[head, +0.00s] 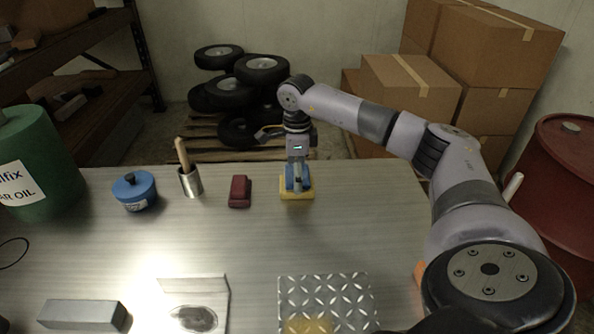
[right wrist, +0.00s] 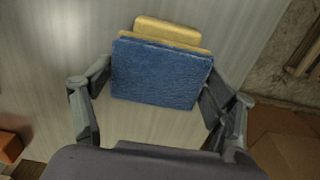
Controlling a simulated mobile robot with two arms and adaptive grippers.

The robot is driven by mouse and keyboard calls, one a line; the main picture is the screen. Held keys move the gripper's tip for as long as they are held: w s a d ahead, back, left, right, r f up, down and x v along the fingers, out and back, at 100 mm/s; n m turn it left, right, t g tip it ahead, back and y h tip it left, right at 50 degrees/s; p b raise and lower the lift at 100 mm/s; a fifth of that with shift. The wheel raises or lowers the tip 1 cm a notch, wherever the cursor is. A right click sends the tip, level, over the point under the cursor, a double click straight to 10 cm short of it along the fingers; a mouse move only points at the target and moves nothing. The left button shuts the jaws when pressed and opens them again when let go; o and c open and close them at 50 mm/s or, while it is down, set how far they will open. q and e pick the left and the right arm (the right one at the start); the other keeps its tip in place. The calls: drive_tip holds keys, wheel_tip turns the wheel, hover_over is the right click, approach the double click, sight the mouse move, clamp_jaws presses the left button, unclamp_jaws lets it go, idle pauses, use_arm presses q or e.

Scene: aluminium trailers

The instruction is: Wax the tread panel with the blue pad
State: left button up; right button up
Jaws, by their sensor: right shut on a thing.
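The blue pad (right wrist: 160,73) lies between the fingers of my right gripper (right wrist: 157,112), which is shut on it. In the head view my right gripper (head: 298,182) points down at the back middle of the table, with the blue pad (head: 291,184) partly hidden by it. A flat yellow block (head: 297,194) is directly under the pad; it also shows past the pad's edge in the right wrist view (right wrist: 168,30). I cannot tell whether they touch. The tread panel (head: 345,290) lies at the front middle with a yellow patch near its bottom edge. My left gripper is not visible.
A dark red block (head: 239,191), a metal cup (head: 191,184) with a wooden handle and a blue-lidded pot (head: 135,191) stand left of the gripper. A stained plate (head: 195,300) and grey bar (head: 83,315) lie at front left. Table between gripper and panel is clear.

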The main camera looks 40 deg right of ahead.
drive_tip(key=shift+r+p, duration=2.8)
drive_tip(key=shift+r, duration=0.7)
drive_tip(key=shift+a, duration=0.1)
drive_tip(key=shift+a+n, duration=0.4)
drive_tip(key=s+a+n, duration=0.7)
drive_tip(key=a+n, duration=0.5)
drive_tip(key=s+a+n, duration=0.7)
drive_tip(key=a+n, duration=0.5)
drive_tip(key=n, duration=0.1)
drive_tip(key=shift+s+a, duration=0.25)
drive_tip(key=shift+s, duration=0.15)
